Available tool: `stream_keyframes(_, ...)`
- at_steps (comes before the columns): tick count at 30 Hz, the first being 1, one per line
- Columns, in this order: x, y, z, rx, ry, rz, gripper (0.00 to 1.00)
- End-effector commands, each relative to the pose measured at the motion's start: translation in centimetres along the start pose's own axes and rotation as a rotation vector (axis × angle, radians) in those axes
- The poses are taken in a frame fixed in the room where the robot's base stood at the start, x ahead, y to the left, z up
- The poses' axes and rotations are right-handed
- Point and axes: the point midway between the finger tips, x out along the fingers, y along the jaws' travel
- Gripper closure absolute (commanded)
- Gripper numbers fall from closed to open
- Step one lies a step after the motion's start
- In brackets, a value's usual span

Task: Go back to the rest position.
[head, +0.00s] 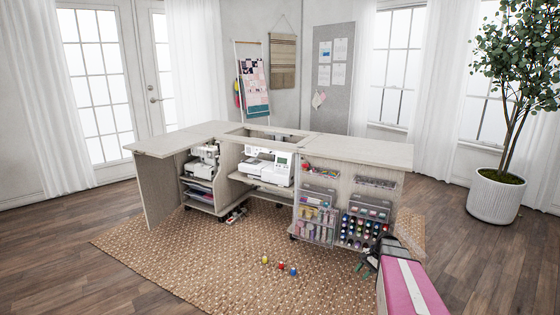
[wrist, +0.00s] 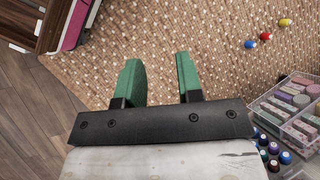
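My gripper (head: 365,268) is at the lower right of the head view, in front of the cabinet's right end. In the wrist view, my gripper (wrist: 161,75) shows two green fingers standing wide apart. Only rug shows between them, so it is open and empty. The sewing cabinet (head: 357,148) stands opened out, with a white sewing machine (head: 267,166) in its middle. My gripper is apart from the cabinet's thread and supply racks (head: 363,222).
Yellow, blue and red spools (head: 281,266) lie on the woven rug (head: 205,255); they also show in the wrist view (wrist: 265,36). The supply racks (wrist: 295,105) are close at the wrist view's right. A potted plant (head: 496,197) stands right. Rug left of my gripper is mostly clear.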

Motion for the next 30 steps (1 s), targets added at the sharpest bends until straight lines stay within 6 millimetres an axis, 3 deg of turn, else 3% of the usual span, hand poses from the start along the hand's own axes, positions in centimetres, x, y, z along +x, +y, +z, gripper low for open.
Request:
stream_keyframes(1,0.3,-0.5,3.2,-0.061,0.029,0.040,0.66)
stream_keyframes(3,0.8,-1.3,6.0,-0.146,0.073,0.097,0.66)
stream_keyframes(12,1.4,-3.0,17.4,-0.533,0.251,0.328,0.66)
stream_keyframes(15,1.4,-3.2,20.3,-0.647,0.298,0.393,0.66)
stream_keyframes(21,1.1,-3.4,23.4,-0.784,0.353,0.468,0.66)
stream_keyframes(30,1.1,-3.6,23.6,-0.808,0.363,0.482,0.66)
